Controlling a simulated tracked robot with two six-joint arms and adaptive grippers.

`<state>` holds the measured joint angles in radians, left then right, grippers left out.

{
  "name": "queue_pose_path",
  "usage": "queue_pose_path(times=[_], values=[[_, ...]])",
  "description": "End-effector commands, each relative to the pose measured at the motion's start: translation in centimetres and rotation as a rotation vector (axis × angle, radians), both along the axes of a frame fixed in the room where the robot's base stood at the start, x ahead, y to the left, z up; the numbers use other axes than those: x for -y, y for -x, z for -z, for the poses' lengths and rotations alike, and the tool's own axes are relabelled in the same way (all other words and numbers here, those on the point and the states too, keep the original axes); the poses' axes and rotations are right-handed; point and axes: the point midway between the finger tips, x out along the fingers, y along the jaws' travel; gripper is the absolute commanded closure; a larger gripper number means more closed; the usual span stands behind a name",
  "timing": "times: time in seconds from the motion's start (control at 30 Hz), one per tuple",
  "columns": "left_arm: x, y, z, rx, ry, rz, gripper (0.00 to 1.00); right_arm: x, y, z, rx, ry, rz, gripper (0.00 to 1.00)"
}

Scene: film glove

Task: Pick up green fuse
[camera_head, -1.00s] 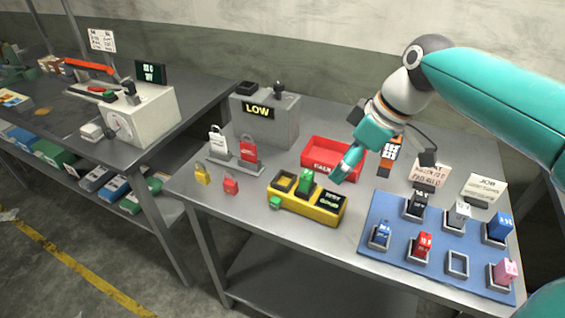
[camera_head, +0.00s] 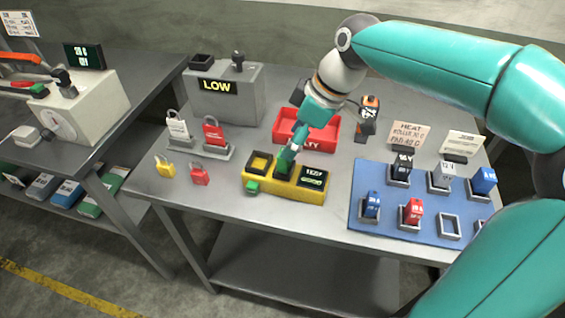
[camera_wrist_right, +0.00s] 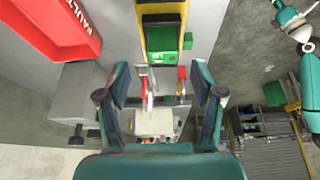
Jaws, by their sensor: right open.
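The green fuse (camera_wrist_right: 160,58) stands in the yellow tester (camera_wrist_right: 148,38) in the right wrist view, lined up with the gap between my fingers and just beyond their tips. My right gripper (camera_head: 287,165) is open over the middle of the yellow tester (camera_head: 258,178) in the head view, where it hides the fuse. In the right wrist view my right gripper (camera_wrist_right: 160,72) has its two teal fingers spread wide with nothing between them.
The red bin (camera_head: 330,135) is close behind the tester. A blue mat (camera_head: 362,180) with several fuses in sockets lies to the right. Padlocks (camera_head: 199,174) and the grey LOW box (camera_head: 230,97) are to the left. A small green part (camera_head: 252,187) sits on the tester's left end.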

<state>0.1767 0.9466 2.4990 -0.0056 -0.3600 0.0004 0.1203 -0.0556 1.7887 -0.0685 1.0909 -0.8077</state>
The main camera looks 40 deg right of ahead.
Motion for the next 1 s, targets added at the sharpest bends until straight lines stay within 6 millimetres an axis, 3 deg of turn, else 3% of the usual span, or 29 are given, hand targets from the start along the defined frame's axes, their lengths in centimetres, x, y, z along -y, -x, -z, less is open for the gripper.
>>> queue_pose_path(times=[0.17, 0.5, 0.8, 1.0], values=[[0.0, 0.0, 0.0, 0.0, 0.0, 0.0, 1.0, -0.3, -0.2, 0.9, -0.001, 0.001, 0.0, 0.33], [0.0, 0.0, -0.4, 0.0, 0.0, 0.0, 1.0, -1.4, -1.4, 4.9, -0.003, 0.0, -0.001, 0.33], [0.0, 0.0, -0.4, 0.0, 0.0, 0.0, 1.0, -1.5, -1.6, 5.3, 0.001, 0.0, 0.0, 0.33], [0.0, 0.0, -0.4, 0.0, 0.0, 0.0, 1.0, -1.5, -1.6, 5.2, 0.001, 0.0, 0.0, 0.67]])
